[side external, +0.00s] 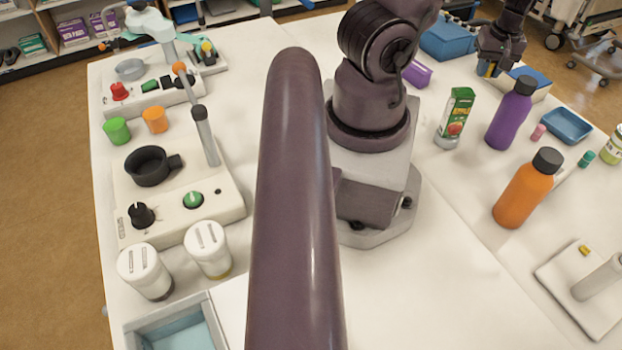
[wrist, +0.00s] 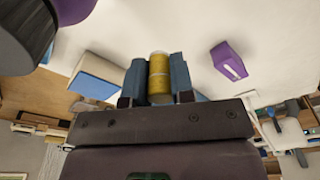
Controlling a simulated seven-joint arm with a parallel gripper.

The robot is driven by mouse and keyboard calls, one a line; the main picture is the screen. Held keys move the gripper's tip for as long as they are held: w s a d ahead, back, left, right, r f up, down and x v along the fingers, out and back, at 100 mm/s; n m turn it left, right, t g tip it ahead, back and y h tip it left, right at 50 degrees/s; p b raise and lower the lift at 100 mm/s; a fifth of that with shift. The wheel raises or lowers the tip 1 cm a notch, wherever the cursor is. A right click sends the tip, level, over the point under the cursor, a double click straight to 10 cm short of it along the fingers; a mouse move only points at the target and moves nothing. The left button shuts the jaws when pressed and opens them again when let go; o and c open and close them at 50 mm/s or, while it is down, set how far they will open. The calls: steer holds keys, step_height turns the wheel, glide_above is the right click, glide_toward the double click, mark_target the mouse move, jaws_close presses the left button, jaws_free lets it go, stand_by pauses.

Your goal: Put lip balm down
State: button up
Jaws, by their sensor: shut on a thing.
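My gripper (side external: 490,70) is at the far right of the table in the side view, above the surface near a blue-and-white box. In the wrist view its blue-grey fingers (wrist: 159,82) are shut on a small yellow cylinder, the lip balm (wrist: 160,66). The lip balm is held between both fingertips, with its end sticking out a little past them. In the side view only a small bit of yellow shows at the fingers. The exact height of the lip balm above the table is hard to tell.
A blue tray (side external: 567,126), a pink item (side external: 538,132) and a teal item (side external: 586,159) lie right. A purple box (wrist: 229,61) and blue-and-white box (wrist: 96,80) flank the fingers.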

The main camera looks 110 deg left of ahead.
step_height(320, 180, up, 10)
steer(key=w+d+m, duration=0.3)
steer(key=w+d, duration=0.4)
steer(key=d, duration=0.3)
steer(key=w+d+m, duration=0.3)
steer(key=w+d, duration=0.4)
steer(key=d, duration=0.2)
steer(key=w+d+m+t, duration=0.1)
steer(key=d+m, duration=0.3)
steer(key=d, duration=1.4)
steer(key=s+d+m+h, duration=0.1)
steer(key=s+d+m, duration=0.35)
steer(key=d, duration=0.65)
steer(key=s+d+m, duration=0.3)
steer(key=s+d, duration=0.3)
steer(key=d, duration=0.4)
steer(key=shift+n+t, duration=0.25)
steer(key=shift+t, duration=0.05)
step_height(320, 180, down, 5)
steer(key=shift+f, duration=0.2)
steer(key=shift+w, duration=0.1)
